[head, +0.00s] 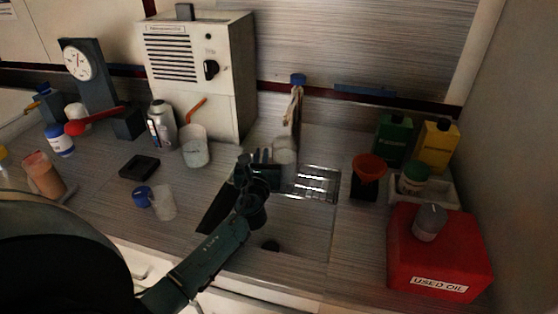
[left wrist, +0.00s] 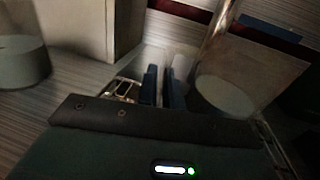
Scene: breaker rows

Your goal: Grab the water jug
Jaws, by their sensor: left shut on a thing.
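A pale, translucent jug (head: 286,152) stands at the back of the sink area, below a tap-like spout with a blue top. My left gripper (head: 262,158) is at its left side, with its arm reaching in from the front. In the left wrist view the two dark fingers of my left gripper (left wrist: 163,88) are close together, shut on a pale part that looks like the jug's handle. The jug's round pale body (left wrist: 224,97) is just right of the fingers. The exact grip is dim and partly hidden. My right gripper is not in view.
A metal rack (head: 318,183) lies right of the jug. A beaker (head: 194,150) with an orange rod and a white machine (head: 198,60) stand left. An orange funnel (head: 368,168) and a red "USED OIL" container (head: 440,262) stand right.

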